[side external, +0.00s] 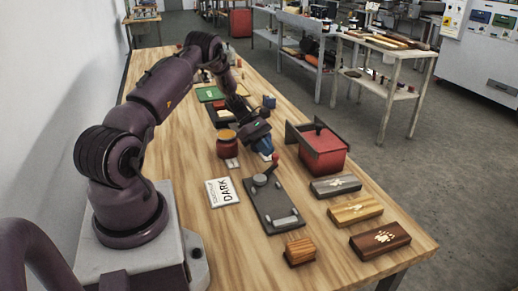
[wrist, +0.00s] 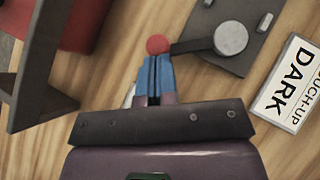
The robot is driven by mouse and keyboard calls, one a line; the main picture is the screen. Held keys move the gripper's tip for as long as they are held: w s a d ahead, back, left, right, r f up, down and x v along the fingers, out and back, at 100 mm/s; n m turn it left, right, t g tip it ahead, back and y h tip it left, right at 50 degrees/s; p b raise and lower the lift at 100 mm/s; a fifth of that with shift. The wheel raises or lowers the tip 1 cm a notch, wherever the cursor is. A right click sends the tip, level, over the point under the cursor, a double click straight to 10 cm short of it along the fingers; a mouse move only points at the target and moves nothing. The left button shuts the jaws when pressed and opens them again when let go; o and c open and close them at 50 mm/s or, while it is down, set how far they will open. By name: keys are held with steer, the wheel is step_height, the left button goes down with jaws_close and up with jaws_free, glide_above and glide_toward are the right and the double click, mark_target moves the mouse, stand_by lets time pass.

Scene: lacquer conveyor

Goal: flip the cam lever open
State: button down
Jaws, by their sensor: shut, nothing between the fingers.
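The cam lever (wrist: 192,46) is a dark arm with a red ball knob (wrist: 158,44) at its free end and a round grey hub (wrist: 231,38). It is mounted on a dark grey plate (side external: 272,212), which lies on the wooden bench; the knob also shows in the side external view (side external: 275,157). My gripper (wrist: 155,58) has blue fingers, closed together with nothing between them. The fingertips are right at the knob, touching it or nearly so; I cannot tell which. The knob sticks out past the plate's edge in the wrist view.
A white card reading "DARK" (side external: 222,192) lies left of the plate. A red box with dark side panels (side external: 322,152) stands to the right. Several sample blocks (side external: 355,210) line the right edge; a wooden block (side external: 300,252) sits in front.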

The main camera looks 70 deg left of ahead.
steer(key=w+d+m+g, duration=0.1)
steer(key=m, duration=0.1)
steer(key=w+m+g+h, duration=0.1)
steer(key=g, duration=0.1)
steer(key=shift+w+d+m, duration=0.1)
steer(key=shift+d+m, duration=0.3)
steer(key=shift+w+d, duration=0.25)
steer(key=shift+d, duration=0.2)
steer(key=v, duration=1.3)
steer(key=shift+s+f, duration=0.1)
steer(key=shift+f, duration=0.05)
